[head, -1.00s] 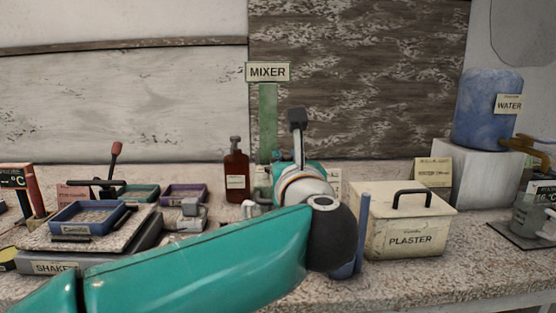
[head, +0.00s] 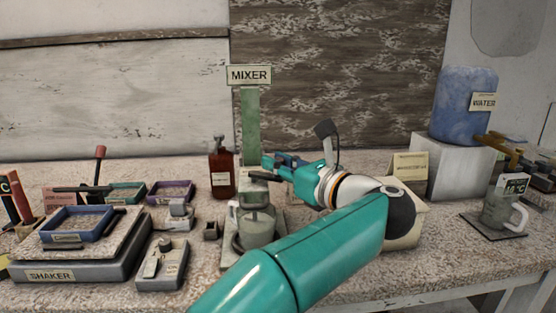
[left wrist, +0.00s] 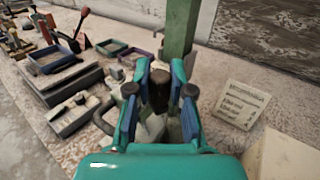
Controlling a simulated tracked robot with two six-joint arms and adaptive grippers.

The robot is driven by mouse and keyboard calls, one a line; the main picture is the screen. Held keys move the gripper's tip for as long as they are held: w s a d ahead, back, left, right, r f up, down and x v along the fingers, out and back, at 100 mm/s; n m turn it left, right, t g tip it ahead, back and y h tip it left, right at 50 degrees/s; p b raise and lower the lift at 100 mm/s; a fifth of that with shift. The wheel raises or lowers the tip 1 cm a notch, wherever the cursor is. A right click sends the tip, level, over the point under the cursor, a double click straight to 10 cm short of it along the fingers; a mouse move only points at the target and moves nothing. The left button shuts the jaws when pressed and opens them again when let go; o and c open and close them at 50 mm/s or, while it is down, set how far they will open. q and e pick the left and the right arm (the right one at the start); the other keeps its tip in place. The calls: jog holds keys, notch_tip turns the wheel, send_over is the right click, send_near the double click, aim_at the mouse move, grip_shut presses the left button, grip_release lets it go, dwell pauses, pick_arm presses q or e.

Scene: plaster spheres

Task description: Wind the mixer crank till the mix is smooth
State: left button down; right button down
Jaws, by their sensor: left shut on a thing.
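The mixer has a green post (head: 251,125) under a MIXER sign (head: 249,75). Its jug (head: 257,232) of pale grey mix stands at the foot of the post; I cannot tell how smooth the mix is. My left gripper (head: 276,163) is at the post, above the jug, reaching in from the right side of it. In the left wrist view its fingers (left wrist: 158,92) are closed around the dark crank knob (left wrist: 159,80). The rest of the crank is mostly hidden by the gripper. My right gripper is out of view.
A brown bottle (head: 221,172) stands left of the post. A shaker (head: 75,262) with a blue tray (head: 75,224) is at left. A blue water tank (head: 464,105) and a jug (head: 497,212) stand at right.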

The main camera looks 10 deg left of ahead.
pick_arm(q)
jog(key=shift+a, duration=0.1)
jog(key=c, duration=1)
grip_release()
